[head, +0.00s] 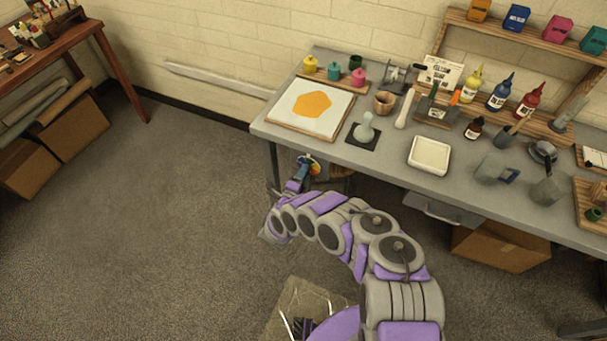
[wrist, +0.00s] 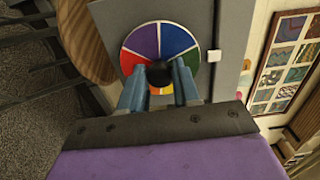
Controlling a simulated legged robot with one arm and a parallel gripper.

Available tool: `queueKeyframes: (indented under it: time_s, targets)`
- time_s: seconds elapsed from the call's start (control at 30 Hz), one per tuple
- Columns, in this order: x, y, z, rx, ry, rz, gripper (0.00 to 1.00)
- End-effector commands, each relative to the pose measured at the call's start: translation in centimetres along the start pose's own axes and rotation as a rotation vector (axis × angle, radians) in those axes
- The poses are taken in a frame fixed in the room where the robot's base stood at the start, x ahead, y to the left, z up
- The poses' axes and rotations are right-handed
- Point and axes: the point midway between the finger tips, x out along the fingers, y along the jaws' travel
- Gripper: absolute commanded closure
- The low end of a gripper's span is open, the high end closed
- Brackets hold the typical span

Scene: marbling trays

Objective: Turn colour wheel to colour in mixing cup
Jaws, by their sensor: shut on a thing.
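The colour wheel (wrist: 143,42) is in the wrist view, a disc of purple, blue, green, red and yellow wedges on a grey panel (wrist: 180,14). A dark round knob (wrist: 159,74) sits in front of its lower middle. My gripper (wrist: 159,80) is shut on this knob, with a blue finger on each side. In the head view my gripper (head: 299,182) is by the table's front left, with part of the wheel (head: 315,167) showing. A wooden cup (head: 384,103) and a grey cup (head: 503,136) stand on the table. I cannot tell which is the mixing cup.
The grey table (head: 395,160) holds a framed sheet with an orange patch (head: 313,103), a white tray (head: 429,155) and several paint bottles (head: 500,92). Open floor lies to the left.

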Motion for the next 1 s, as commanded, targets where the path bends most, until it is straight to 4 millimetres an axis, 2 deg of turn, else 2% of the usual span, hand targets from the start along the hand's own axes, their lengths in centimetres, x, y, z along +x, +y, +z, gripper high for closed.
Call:
queueKeyframes:
  time_s: [0.03,0.17,0.2,0.47,0.77,0.87,1.0]
  targets:
    - [-0.3,0.6,-0.2,-0.005,0.0,0.014,0.99]
    - [-0.3,0.7,-0.2,-0.006,0.0,0.014,0.99]
    - [-0.3,0.7,-0.2,-0.006,0.0,0.014,0.68]
    - [-0.2,0.3,-0.2,-0.003,0.001,0.007,0.43]
    - [-0.4,0.0,-0.2,-0.001,0.0,0.003,0.43]
    - [-1.4,0.0,-0.1,0.0,-0.002,0.002,0.43]
    - [-3.8,0.0,-0.1,-0.003,-0.002,0.002,0.43]
